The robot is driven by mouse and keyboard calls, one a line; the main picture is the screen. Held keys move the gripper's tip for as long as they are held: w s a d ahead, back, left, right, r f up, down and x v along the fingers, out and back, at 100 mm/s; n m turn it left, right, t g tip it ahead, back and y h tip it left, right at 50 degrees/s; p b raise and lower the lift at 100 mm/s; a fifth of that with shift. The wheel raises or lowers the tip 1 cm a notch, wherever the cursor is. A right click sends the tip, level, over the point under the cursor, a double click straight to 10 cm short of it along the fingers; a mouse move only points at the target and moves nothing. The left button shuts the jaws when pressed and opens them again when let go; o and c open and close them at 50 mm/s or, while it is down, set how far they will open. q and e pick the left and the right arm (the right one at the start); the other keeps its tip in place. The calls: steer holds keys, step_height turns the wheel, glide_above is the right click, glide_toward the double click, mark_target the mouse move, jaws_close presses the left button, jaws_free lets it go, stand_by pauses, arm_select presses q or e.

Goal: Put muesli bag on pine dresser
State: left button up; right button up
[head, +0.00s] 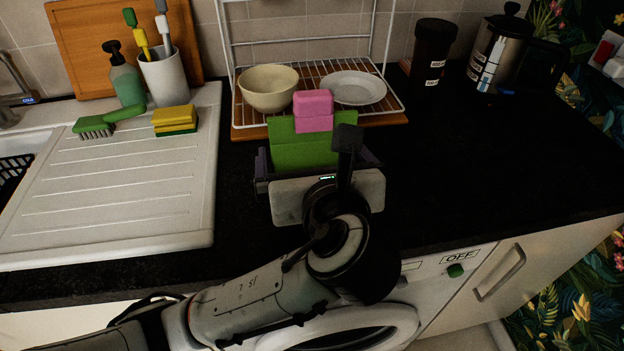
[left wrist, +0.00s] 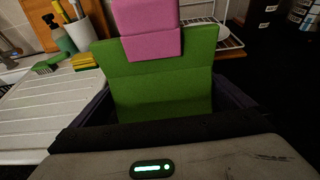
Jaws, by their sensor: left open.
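A green upright bag-like thing with a pink block-shaped top (head: 300,150) stands on the black worktop, in front of the dish rack; it is probably the muesli bag, though no label shows. It also fills the middle of the left wrist view (left wrist: 160,80). My left gripper (head: 316,162) is open, with its dark fingers on either side of the green part. Its palm and wrist hide the lower part, and I cannot tell whether the fingers touch it. No pine dresser shows in either view. My right gripper is not in view.
Right behind is a wire dish rack (head: 395,100) with a cream bowl (head: 268,90) and white plate (head: 354,88). At left are a white drainer (head: 120,190), sponges (head: 175,121) and green brush (head: 95,126). A dark jar (head: 431,60) and coffee press (head: 500,55) stand back right; the right worktop is clear.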

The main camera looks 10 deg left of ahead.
arm_select(q)
steer(key=shift+x, duration=1.15)
steer(key=c, duration=1.1)
steer(key=shift+r, duration=0.1)
